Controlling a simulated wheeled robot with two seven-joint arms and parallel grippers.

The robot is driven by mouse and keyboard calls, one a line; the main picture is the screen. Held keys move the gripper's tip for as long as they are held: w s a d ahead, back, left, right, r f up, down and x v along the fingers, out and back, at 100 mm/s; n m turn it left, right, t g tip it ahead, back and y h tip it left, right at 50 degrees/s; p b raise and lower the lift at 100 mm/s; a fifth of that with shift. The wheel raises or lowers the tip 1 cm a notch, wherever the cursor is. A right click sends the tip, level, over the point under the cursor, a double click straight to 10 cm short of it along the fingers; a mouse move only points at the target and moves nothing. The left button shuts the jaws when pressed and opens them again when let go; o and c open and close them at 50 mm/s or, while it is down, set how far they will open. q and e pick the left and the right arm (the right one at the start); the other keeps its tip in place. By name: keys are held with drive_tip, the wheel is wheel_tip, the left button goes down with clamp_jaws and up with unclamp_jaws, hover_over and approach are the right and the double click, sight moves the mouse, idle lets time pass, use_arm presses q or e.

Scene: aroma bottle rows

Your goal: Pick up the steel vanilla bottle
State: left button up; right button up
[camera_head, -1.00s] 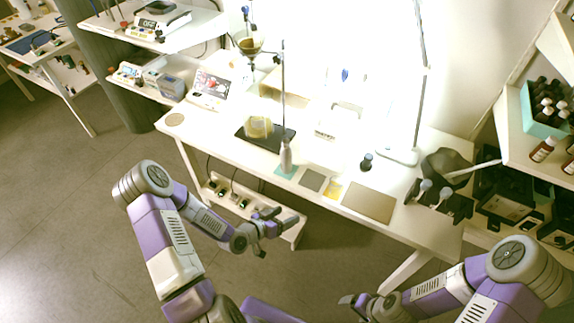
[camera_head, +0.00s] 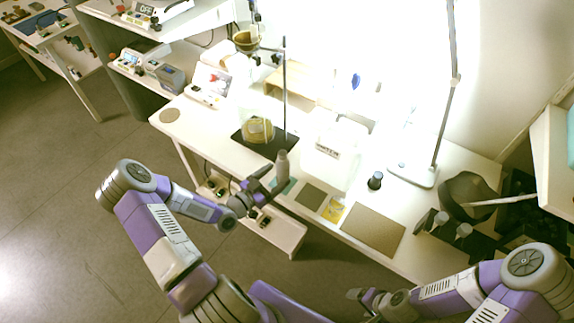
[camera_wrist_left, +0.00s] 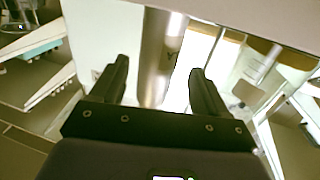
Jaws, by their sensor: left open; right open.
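A slim steel-grey bottle (camera_head: 282,168) stands upright on a small teal mat (camera_head: 289,187) near the table's front edge. I cannot read a label on it. My left gripper (camera_head: 264,183) is open beside the bottle, just to its left at the front edge. In the left wrist view the shiny steel bottle (camera_wrist_left: 158,55) shows between the two open fingers, beyond or level with their tips; I see no contact. My right gripper (camera_head: 364,298) is open and empty, low in front of the table and away from the bottle.
A black plate with a yellowish glass jar (camera_head: 257,130) and a thin stand rod (camera_head: 285,90) are behind the bottle. Dark, yellow and brown mats lie to its right. A small dark bottle (camera_head: 375,180) and a lamp base (camera_head: 412,176) stand further right.

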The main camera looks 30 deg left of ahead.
sight(288, 167)
use_arm(q)
drive_tip(key=x, duration=0.3)
drive_tip(key=b+x, duration=0.1)
drive_tip(key=x, duration=0.1)
drive_tip(key=shift+w+d+r, duration=0.25)
drive_tip(key=shift+w+r, duration=0.05)
drive_tip(key=c, duration=1.2)
